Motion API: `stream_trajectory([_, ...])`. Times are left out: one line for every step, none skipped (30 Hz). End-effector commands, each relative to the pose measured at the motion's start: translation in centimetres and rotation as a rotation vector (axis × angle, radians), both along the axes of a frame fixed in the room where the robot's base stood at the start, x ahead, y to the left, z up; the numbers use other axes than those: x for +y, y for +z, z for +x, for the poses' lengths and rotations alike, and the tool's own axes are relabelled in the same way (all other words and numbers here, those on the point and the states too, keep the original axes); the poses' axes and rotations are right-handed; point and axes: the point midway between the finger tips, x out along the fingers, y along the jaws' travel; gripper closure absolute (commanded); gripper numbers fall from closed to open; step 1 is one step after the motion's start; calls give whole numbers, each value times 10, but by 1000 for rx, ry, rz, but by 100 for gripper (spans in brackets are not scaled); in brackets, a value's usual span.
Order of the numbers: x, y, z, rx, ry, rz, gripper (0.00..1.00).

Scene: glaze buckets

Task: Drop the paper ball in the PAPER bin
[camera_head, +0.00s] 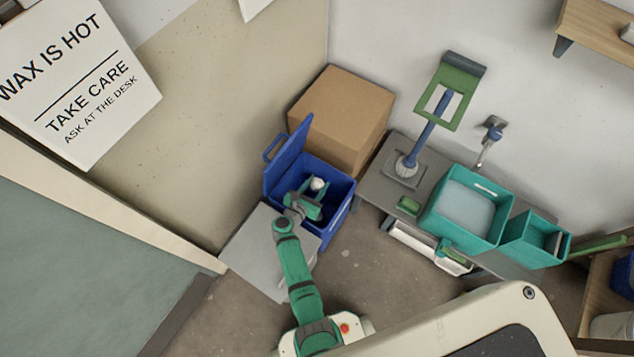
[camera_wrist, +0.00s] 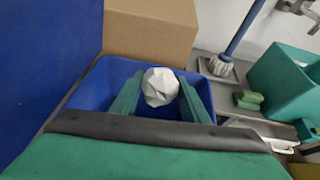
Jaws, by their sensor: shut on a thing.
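The white crumpled paper ball (camera_wrist: 160,87) is held between the two green fingers of my gripper (camera_wrist: 160,98) in the wrist view. In the head view the ball (camera_head: 317,184) shows small and pale at the tip of my gripper (camera_head: 314,194). A blue bin (camera_head: 338,219) with its lid (camera_head: 287,160) raised stands below the gripper, and the ball appears over its opening. The bin's rim also shows around the fingers in the wrist view (camera_wrist: 100,80). I see no readable label on the bin. The bin's inside is partly hidden by my gripper.
A cardboard box (camera_head: 345,105) stands behind the bin. To the right, a grey bench (camera_head: 378,185) carries a mop (camera_head: 425,135), a green sponge (camera_head: 409,205) and teal tubs (camera_head: 434,220). A grey surface (camera_head: 247,255) lies at the bin's front left.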

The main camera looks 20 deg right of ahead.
Motion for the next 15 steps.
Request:
stream_trajectory([0, 0, 0, -1, 0, 0, 79])
stream_trajectory([0, 0, 0, -1, 0, 0, 79])
stream_trajectory([0, 0, 0, -1, 0, 0, 79])
stream_trajectory([0, 0, 0, -1, 0, 0, 79])
stream_trajectory([0, 0, 0, -1, 0, 0, 79])
stream_trajectory([0, 0, 0, -1, 0, 0, 79])
stream_trajectory([0, 0, 0, -1, 0, -1, 54])
stream_trajectory([0, 0, 0, 0, 0, 0, 47])
stream_trajectory([0, 0, 0, 0, 1, 0, 37])
stream_trajectory([0, 0, 0, 0, 1, 0, 37])
stream_trajectory([0, 0, 1, 0, 1, 0, 37])
stream_trajectory([1, 0, 1, 0, 1, 0, 37])
stream_trajectory([1, 0, 1, -1, 2, 1, 37])
stream_trajectory([1, 0, 1, -1, 2, 1, 37])
stream_trajectory([1, 0, 1, -1, 2, 1, 37])
